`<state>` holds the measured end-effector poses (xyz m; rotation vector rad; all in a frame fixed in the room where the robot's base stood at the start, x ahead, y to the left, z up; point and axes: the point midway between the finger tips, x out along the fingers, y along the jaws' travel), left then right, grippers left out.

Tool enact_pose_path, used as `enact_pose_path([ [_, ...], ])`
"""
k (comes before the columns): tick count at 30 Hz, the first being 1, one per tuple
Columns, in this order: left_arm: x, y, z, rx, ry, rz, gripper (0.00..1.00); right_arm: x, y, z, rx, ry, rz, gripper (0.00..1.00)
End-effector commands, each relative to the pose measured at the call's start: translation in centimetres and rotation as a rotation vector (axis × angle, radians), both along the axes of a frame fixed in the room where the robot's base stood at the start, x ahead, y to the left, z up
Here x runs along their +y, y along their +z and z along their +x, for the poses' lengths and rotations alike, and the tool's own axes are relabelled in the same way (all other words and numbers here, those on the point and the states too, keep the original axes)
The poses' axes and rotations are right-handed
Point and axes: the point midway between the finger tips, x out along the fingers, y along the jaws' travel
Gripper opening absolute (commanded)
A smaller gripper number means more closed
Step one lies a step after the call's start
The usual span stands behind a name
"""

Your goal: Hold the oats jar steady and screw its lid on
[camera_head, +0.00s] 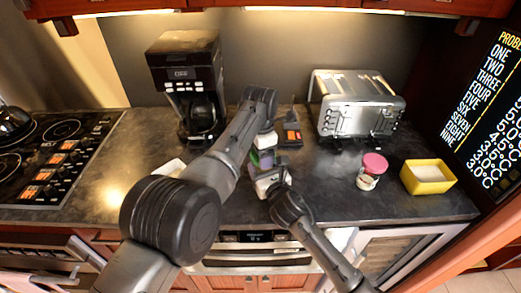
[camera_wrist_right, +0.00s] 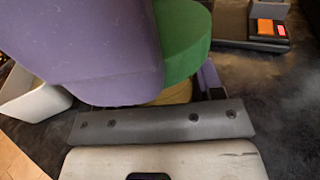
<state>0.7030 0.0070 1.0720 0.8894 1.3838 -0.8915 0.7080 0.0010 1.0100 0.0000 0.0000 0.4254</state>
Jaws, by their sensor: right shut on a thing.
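A round green piece (camera_wrist_right: 182,38), seemingly the lid, sits above a tan part (camera_wrist_right: 172,93), seemingly the oats jar, in the right wrist view. A big purple shape hides much of both. In the head view the green (camera_head: 266,157) shows small between my two grippers. My right gripper (camera_head: 268,172) comes from below, shut on what appears to be the tan jar; its grey base bar shows in the wrist view. My left gripper (camera_head: 263,148) points down from above at the green piece; its fingers are mostly hidden, and I cannot tell their opening or whether lid and jar touch.
A coffee maker (camera_head: 186,75) stands behind left, a steel toaster (camera_head: 357,103) behind right. A pink-lidded jar (camera_head: 371,171) and a yellow box (camera_head: 428,177) are at right. A dark device with orange parts (camera_head: 291,132) lies close behind the grippers. A stove (camera_head: 52,155) is at far left.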

Motion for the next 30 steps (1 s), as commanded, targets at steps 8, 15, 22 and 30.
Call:
enact_pose_path([
  [8,0.0,0.0,0.0,0.000,0.000,0.000,0.49,0.0,0.0,0.0,0.001,0.000,0.000,0.18],
  [15,0.0,-0.2,0.0,0.001,0.000,0.000,0.49,0.0,0.0,0.0,0.001,0.000,0.000,0.18],
  [22,0.0,-1.3,0.0,0.001,0.000,0.000,0.49,0.0,0.0,0.0,0.001,0.000,0.000,0.18],
  [30,0.0,-2.0,0.0,0.001,0.001,0.001,0.49,0.0,0.0,0.0,0.000,0.001,-0.001,0.18],
])
